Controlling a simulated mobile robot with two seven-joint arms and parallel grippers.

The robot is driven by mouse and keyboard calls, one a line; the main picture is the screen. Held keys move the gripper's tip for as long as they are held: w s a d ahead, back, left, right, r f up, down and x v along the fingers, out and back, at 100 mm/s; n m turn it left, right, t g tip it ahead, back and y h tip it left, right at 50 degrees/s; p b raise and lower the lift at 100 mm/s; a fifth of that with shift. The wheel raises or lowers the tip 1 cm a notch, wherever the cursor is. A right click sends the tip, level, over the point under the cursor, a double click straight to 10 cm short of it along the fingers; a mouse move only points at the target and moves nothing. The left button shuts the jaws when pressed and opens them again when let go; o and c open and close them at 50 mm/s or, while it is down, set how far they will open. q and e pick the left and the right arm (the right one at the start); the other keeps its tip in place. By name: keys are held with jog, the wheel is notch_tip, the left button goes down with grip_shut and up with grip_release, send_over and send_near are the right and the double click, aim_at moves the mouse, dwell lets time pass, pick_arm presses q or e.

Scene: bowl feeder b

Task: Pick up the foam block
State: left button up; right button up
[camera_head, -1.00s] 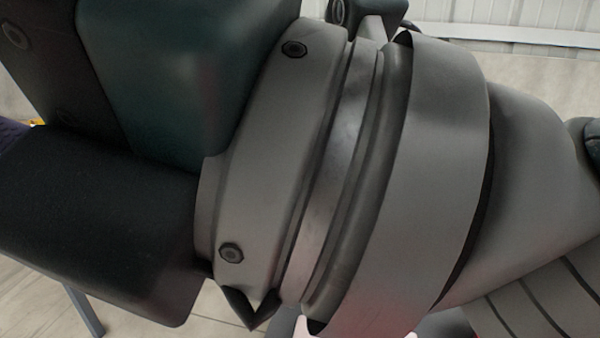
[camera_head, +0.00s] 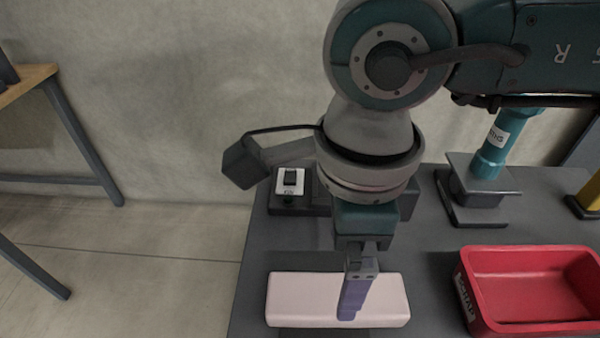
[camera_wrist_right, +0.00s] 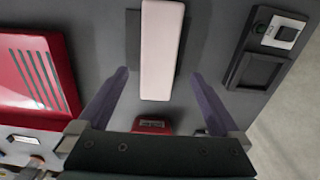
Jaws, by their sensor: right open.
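The foam block is a long pale pink block (camera_head: 300,298) near the front of the dark grey table in the head view. It also shows in the right wrist view (camera_wrist_right: 162,45), lengthwise between the fingers. My right gripper (camera_head: 350,312) points down at the block, and its purple finger covers part of the block's right half in the head view. In the right wrist view the gripper (camera_wrist_right: 160,76) is open, with one finger on each side of the block and a gap on both sides. The exact height of the fingertips is unclear. My left gripper is not in view.
A red tray (camera_head: 530,325) stands right of the block. A control box with a switch (camera_head: 290,185) sits behind it at the left. A teal post on a base (camera_head: 490,160) stands at the back right. A dark flat area (camera_wrist_right: 132,40) lies beneath the block.

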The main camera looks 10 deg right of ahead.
aim_at(338, 293)
notch_tip(338, 293, down, 7)
jog(key=shift+s+r, duration=0.1)
jog(key=shift+r, duration=0.05)
jog(key=c, duration=1.2)
jog(key=shift+c, duration=0.2)
jog(key=shift+r, duration=0.1)
